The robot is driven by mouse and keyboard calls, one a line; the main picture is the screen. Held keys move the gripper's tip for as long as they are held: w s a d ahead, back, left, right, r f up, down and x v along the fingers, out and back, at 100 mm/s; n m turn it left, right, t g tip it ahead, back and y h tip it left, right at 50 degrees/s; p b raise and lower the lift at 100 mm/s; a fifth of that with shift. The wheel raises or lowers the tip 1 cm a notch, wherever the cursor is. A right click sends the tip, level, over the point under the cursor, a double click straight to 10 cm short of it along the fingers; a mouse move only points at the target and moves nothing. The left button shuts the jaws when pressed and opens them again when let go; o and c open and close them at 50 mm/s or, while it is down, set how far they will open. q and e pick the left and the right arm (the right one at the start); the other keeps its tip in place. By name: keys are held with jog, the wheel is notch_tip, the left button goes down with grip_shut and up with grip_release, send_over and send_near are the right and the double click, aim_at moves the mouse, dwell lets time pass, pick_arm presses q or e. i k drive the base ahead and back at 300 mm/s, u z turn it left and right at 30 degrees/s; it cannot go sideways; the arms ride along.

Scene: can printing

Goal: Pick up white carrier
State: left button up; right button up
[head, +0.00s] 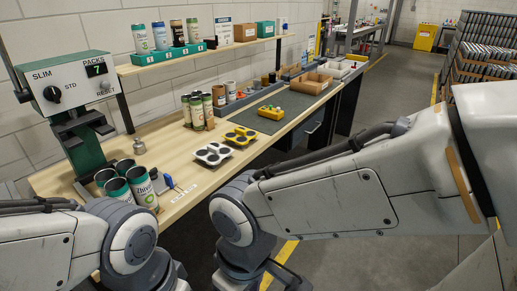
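The white carrier (222,147) lies flat on the wooden workbench, its top showing several dark round spots. The yellow carrier (240,131) lies just behind it and to the right. I cannot tell whether the two touch. My two arms come in from the left and right in the foreground and bend down out of the bottom edge. Neither gripper's fingers show in the head view. No gripper is seen at the white carrier.
Several cans (144,190) stand front left by the green machine (87,151) with its control box (72,84). More tall cans (197,112) stand behind the white carrier. A yellow tray (271,113) sits on the grey mat (296,104). Bare wood (172,150) lies left of the carrier.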

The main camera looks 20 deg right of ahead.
aim_at(212, 153)
jog(key=z, duration=0.6)
jog(key=k, duration=0.5)
jog(key=z, duration=0.85)
jog(key=i, duration=1.55)
jog(key=u, duration=1.35)
jog(key=i, duration=0.85)
jog(key=u, duration=0.75)
